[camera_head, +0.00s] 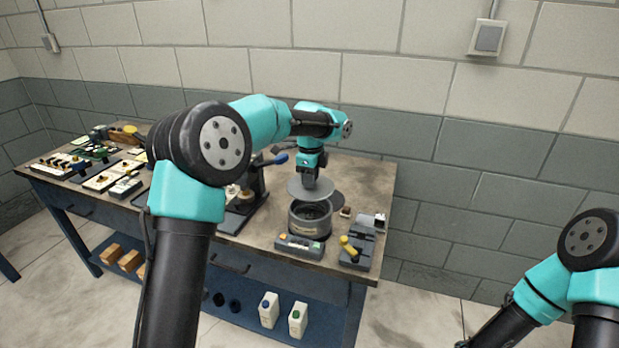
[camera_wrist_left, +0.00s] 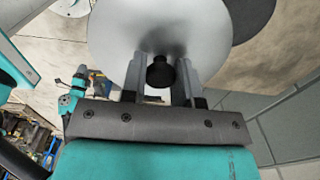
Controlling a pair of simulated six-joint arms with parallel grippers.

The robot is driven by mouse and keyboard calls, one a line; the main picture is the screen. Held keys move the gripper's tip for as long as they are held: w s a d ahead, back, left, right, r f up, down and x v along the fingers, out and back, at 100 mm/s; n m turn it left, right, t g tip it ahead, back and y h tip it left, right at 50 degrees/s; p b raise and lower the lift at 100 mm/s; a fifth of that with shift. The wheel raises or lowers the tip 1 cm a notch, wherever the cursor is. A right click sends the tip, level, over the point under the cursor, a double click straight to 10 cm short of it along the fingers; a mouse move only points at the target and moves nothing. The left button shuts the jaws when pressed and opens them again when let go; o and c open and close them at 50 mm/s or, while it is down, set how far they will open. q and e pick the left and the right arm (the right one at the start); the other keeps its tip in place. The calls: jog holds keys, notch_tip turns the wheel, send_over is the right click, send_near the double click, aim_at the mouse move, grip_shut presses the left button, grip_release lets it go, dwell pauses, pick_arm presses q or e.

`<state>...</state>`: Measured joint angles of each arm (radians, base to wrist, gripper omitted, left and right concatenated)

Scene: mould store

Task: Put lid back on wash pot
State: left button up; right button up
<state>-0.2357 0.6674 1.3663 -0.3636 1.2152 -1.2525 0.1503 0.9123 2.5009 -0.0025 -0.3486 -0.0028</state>
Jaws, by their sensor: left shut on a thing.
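The wash pot (camera_head: 309,223) is a grey round pot standing on the bench, its dark opening showing at the top. The lid (camera_head: 301,191) is a flat grey disc held above the pot, apart from it and slightly to the left of its centre. My left gripper (camera_head: 310,184) is shut on the lid's knob. In the left wrist view the black knob (camera_wrist_left: 160,73) sits between the two fingers, with the pale grey lid (camera_wrist_left: 120,35) beyond it. My right arm shows at the lower right of the head view, but its gripper is out of view.
A grey box with coloured buttons (camera_head: 299,246) stands in front of the pot. A dark fixture with a yellow handle (camera_head: 350,248) is to its right. A press with a blue-tipped lever (camera_head: 246,195) stands to the left. Trays of parts (camera_head: 100,180) fill the bench's left end.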

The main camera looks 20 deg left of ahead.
pick_arm(q)
jog(key=shift+f, duration=0.1)
jog(key=shift+f, duration=3.1)
jog(key=shift+f, duration=0.15)
jog(key=o, duration=1.5)
jog(key=shift+o, duration=0.2)
jog(key=shift+r, duration=3.5)
